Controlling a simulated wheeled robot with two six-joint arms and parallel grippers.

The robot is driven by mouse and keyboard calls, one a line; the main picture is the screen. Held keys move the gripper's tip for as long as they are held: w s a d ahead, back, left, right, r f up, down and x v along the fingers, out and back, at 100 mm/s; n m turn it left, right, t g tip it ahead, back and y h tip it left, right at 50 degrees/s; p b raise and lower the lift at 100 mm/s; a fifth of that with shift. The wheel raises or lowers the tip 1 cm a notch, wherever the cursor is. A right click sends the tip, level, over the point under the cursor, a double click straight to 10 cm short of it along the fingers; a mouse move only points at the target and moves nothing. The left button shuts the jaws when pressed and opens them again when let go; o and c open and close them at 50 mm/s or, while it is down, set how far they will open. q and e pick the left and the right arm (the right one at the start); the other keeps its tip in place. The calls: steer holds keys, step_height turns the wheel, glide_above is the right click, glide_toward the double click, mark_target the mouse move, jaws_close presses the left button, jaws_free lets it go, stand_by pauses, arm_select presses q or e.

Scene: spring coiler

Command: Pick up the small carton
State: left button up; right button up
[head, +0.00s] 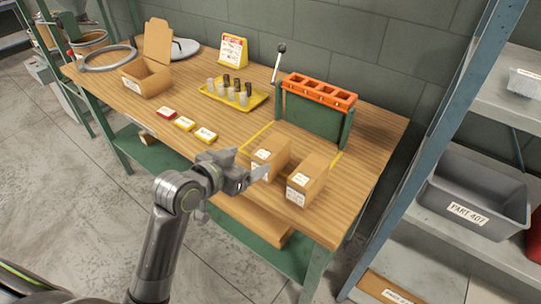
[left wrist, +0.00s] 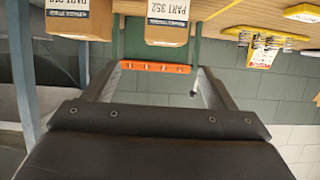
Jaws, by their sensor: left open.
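Two closed brown cartons with white labels stand side by side at the table's right front: a left carton (head: 273,153) and a right carton (head: 311,178). The left carton (left wrist: 167,30) is in the upper middle of the left wrist view, its label reading "PART 352". The right carton (left wrist: 78,22) is at the upper left there, partly cut off. My left gripper (head: 246,163) is open at the table's front edge, just in front of the left carton, and partly covers it. In the left wrist view nothing is held between its fingers (left wrist: 158,88). My right gripper is out of view.
An orange-topped green rack (head: 315,108) with a lever stands behind the cartons. Left of it are a yellow tray (head: 215,95) of cylinders, small coloured cards (head: 185,124) and an open box (head: 150,80). A shelf post (head: 430,140) rises at the right.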

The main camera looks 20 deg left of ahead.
mark_target(269, 148)
arm_select(q)
steer(key=x, duration=0.7)
steer(key=shift+a+p+x, duration=0.15)
steer(key=shift+p+x, duration=0.15)
steer(key=shift+x, duration=1.15)
steer(key=shift+a+p+x, duration=0.1)
steer(key=shift+p+x, duration=0.2)
steer(key=shift+x, duration=1.1)
steer(key=shift+f, duration=0.15)
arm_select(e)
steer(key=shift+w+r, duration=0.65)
arm_select(q)
steer(key=c, duration=1.3)
steer(key=shift+w, duration=0.1)
steer(key=shift+c, duration=0.9)
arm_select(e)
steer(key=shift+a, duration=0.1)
